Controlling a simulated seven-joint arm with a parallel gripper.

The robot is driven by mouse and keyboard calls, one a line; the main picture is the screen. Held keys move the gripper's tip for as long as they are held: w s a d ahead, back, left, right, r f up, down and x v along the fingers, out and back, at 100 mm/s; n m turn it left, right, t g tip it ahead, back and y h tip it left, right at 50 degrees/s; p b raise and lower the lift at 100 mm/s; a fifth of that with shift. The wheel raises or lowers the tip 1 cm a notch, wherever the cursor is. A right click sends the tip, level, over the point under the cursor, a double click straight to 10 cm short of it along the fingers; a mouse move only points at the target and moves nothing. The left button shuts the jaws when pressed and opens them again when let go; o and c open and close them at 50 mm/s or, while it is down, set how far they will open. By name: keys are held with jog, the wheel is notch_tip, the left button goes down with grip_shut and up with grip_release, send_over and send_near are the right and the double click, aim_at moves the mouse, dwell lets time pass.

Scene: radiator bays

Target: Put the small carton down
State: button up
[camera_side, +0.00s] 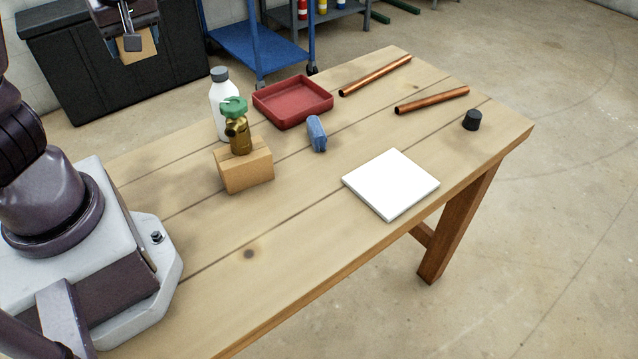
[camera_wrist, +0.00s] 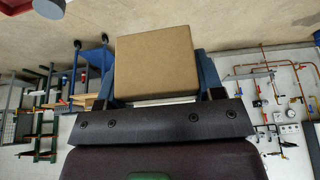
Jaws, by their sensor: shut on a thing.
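The small carton (camera_side: 139,47) is a plain tan box at the top left of the side view, held up in the air. My gripper (camera_side: 132,42) is shut on it, above and behind the table's left end as seen there. In the wrist view the carton (camera_wrist: 157,62) fills the upper middle, between the two fingers of my gripper (camera_wrist: 155,75).
The wooden table (camera_side: 290,230) has clear room at its front left. On it are a white bottle (camera_side: 222,105), a red tray (camera_side: 292,102), a blue object (camera_side: 316,133), a white square plate (camera_side: 391,184), two copper pipes (camera_side: 375,75) and a black cap (camera_side: 472,120).

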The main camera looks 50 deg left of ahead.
notch_tip(320, 180, up, 3)
jog(key=shift+r, duration=0.1)
jog(key=w+d+f+m+t, duration=0.2)
jog(key=w+d+f+m, duration=0.25)
jog(key=w, duration=0.25)
notch_tip(320, 180, up, 4)
jog(key=m+t+h, duration=0.3)
jog(key=m+h, duration=0.1)
jog(key=m, duration=1)
send_over(327, 195)
jog(key=s, duration=0.1)
notch_tip(327, 195, down, 28)
jog(key=shift+s+r, duration=0.15)
jog(key=shift+r, duration=0.05)
jog(key=shift+f+g, duration=0.1)
jog(key=shift+g, duration=0.2)
